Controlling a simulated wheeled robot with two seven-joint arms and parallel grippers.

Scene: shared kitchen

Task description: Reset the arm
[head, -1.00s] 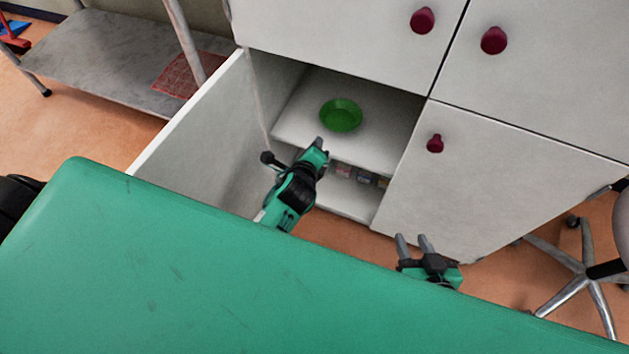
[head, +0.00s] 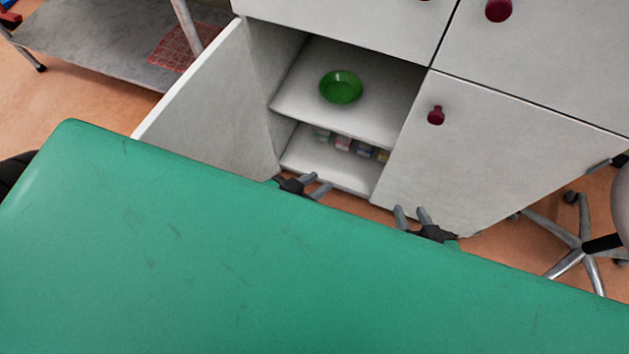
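My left gripper (head: 317,185) shows just past the far edge of the green surface, in front of the open cabinet. Its two fingers are apart with nothing between them. My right gripper (head: 411,214) is to its right, in front of the closed cabinet door. Its fingers are also apart and empty. The rest of both arms is hidden behind the green surface. A green bowl (head: 341,87) sits on the upper shelf inside the open cabinet, apart from both grippers.
The open cabinet door (head: 205,105) swings out to the left. Several small items (head: 343,144) stand on the lower shelf (head: 325,172). A metal rack (head: 100,40) stands at upper left.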

